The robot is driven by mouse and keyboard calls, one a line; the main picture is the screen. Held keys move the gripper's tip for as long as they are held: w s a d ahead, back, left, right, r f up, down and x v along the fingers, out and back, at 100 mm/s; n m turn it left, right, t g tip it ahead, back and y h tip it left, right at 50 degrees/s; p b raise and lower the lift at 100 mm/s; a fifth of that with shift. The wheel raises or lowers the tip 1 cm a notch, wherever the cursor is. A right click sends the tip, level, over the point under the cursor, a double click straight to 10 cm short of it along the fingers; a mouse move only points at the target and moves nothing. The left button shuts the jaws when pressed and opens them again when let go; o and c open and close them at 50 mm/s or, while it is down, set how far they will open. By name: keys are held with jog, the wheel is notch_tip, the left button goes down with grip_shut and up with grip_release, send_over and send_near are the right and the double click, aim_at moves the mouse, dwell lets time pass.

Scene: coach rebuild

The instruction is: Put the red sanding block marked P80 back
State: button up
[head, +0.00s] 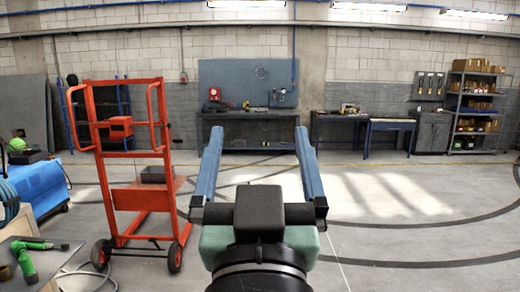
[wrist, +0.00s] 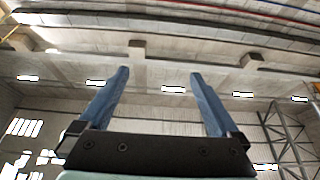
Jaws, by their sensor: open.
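My gripper (head: 257,135) is raised in front of me in the head view, with its two blue fingers wide apart and nothing between them. The wrist view also shows my gripper (wrist: 159,76) open and empty, against the ceiling and upper walls. I cannot make out a block marked P80 in either view. A small red-orange box (head: 121,127) sits at the middle of the red hand truck (head: 138,197); no marking is legible, and I cannot tell whether it is a part of the truck.
The hand truck stands on the floor at left. A bench corner with a green tool (head: 24,264) is at lower left, near a blue cabinet (head: 38,186). Workbenches (head: 247,130) and a shelf rack (head: 474,112) line the far wall. The floor at right is clear.

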jog(key=s+r+t, duration=0.4)
jog(key=s+r, duration=0.3)
jog(key=r, duration=0.2)
jog(key=shift+s+r, duration=0.35)
dwell(0.3)
